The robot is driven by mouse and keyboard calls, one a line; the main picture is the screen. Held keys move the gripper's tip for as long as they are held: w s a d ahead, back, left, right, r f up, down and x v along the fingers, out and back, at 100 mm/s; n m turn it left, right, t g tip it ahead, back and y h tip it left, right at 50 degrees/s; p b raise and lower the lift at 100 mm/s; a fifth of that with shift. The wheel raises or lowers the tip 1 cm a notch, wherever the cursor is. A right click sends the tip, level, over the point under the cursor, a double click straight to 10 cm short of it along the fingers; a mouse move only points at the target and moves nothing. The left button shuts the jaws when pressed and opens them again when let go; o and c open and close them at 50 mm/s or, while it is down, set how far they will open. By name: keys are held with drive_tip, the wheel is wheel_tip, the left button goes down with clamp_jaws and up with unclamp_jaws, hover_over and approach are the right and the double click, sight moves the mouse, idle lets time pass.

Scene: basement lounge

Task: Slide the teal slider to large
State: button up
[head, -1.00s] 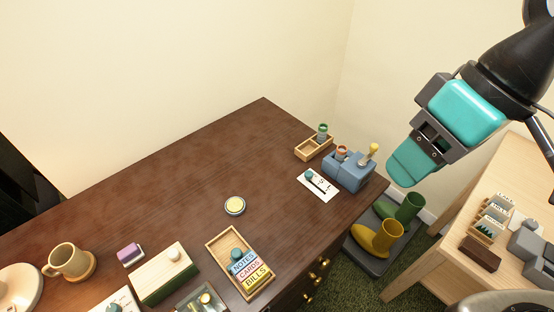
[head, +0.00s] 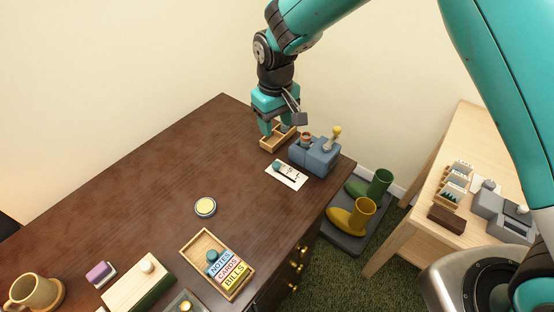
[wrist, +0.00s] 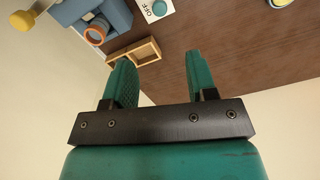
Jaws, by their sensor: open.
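No label reading "large" can be made out. A white card (head: 291,177) with a teal knob (head: 277,167) and a dark slot lies on the dark desk beside the blue holder. In the wrist view the knob (wrist: 159,8) sits by the word OFF. Another teal round piece (head: 211,256) is in a wooden tray (head: 190,250) with tabs NOTES, CARDS and BILLS. My gripper (head: 277,130) is open and empty, pointing down by the small wooden box at the desk's far end.
The small wooden box (wrist: 148,50) and blue holder (head: 322,158) are close to my gripper. A yellow-topped round tin (head: 205,206), purple eraser (head: 101,272) and mug (head: 38,291) are on the desk (head: 150,190). Boots stand right. The desk's middle is clear.

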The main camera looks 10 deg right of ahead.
sight(276, 164)
wheel_tip(276, 164, down, 14)
drive_tip(key=shift+f+p, duration=0.1)
drive_tip(key=shift+p, duration=0.65)
drive_tip(key=shift+c, duration=0.2)
